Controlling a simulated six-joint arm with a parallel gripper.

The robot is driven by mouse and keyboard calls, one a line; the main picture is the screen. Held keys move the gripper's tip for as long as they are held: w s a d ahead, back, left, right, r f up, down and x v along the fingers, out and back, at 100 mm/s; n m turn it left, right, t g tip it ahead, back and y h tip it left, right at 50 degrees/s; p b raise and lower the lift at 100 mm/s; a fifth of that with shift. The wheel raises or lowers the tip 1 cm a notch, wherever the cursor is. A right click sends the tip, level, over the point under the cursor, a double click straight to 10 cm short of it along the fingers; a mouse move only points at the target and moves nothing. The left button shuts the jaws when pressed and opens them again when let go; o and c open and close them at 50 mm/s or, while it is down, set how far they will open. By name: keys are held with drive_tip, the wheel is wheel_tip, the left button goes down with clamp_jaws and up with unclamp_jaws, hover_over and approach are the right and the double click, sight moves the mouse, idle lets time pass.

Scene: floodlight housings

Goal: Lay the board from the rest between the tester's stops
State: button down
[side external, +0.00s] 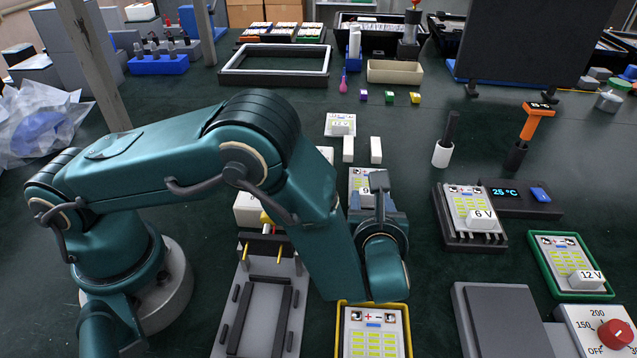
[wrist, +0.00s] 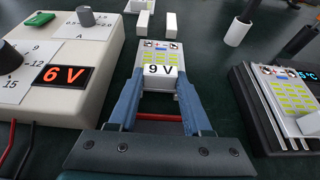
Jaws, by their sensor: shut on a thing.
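My gripper (wrist: 160,78) is shut on a pale board (wrist: 160,52) with yellow-green patches and a white block marked 9 V. The blue fingers grip it from both sides. In the side external view the board (side external: 360,178) shows just beyond my gripper (side external: 377,192), which partly hides it. I cannot tell whether the board is clear of the surface under it. What looks like the tester, a grey plate (side external: 228,322) with dark raised strips and yellow pins, lies nearer the camera, left of my gripper. My arm partly covers its right side.
A 6 V board (side external: 463,203) sits on a dark ribbed base at right. Other boards lie in a yellow frame (side external: 407,338) and a green tray (side external: 543,270). Two white blocks (side external: 348,150) stand behind the held board. A white meter box (wrist: 85,95) stands close on the left.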

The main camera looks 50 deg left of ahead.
drive_tip(key=shift+c, duration=1.7)
unclamp_jaws()
